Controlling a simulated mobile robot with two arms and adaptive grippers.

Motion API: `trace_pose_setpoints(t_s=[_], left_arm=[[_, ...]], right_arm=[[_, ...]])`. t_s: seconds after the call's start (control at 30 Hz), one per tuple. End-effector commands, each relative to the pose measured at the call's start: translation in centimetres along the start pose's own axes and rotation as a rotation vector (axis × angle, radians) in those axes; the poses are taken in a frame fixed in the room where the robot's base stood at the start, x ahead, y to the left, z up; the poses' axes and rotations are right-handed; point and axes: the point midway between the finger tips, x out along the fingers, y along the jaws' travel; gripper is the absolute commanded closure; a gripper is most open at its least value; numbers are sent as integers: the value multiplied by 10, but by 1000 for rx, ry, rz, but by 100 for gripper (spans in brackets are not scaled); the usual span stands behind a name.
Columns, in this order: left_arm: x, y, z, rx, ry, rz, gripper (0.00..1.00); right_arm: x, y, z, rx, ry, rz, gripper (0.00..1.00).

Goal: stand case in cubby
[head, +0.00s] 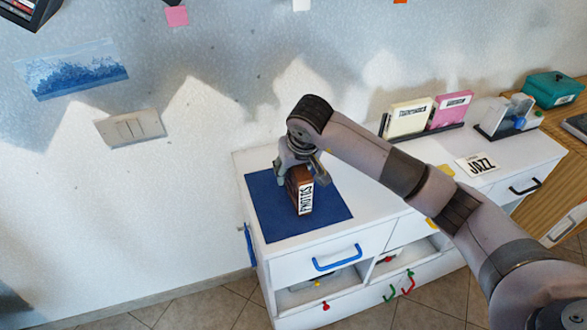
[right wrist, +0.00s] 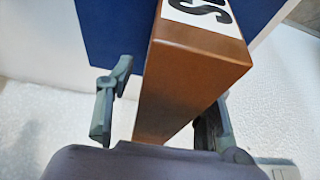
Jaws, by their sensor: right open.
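A brown case (head: 304,194) with a white "PHOTOS" label stands upright on the blue mat (head: 262,205) on top of the white cabinet. It also shows in the right wrist view (right wrist: 190,78), with its label toward the top. My right gripper (head: 299,171) is open, with one finger on each side of the case. In the right wrist view a gap shows at the left finger; whether the right finger touches the case I cannot tell. The cabinet has open cubbies (head: 320,285) below its drawers, partly holding dark items. My left gripper is out of view.
A blue drawer handle (head: 337,258) sits above the left cubby.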

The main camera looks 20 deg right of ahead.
Motion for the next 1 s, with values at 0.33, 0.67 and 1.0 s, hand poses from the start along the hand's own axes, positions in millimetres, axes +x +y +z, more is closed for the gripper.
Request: trace_pose_setpoints(t_s=[0.33, 0.67, 1.0], left_arm=[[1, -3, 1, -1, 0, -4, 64], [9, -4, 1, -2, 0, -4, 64], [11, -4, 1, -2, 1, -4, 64]], right_arm=[[-27, 1, -3, -2, 6, 1, 52], [-96, 0, -2, -2, 6, 1, 52], [-123, 0, -1, 1, 1, 1, 52]])
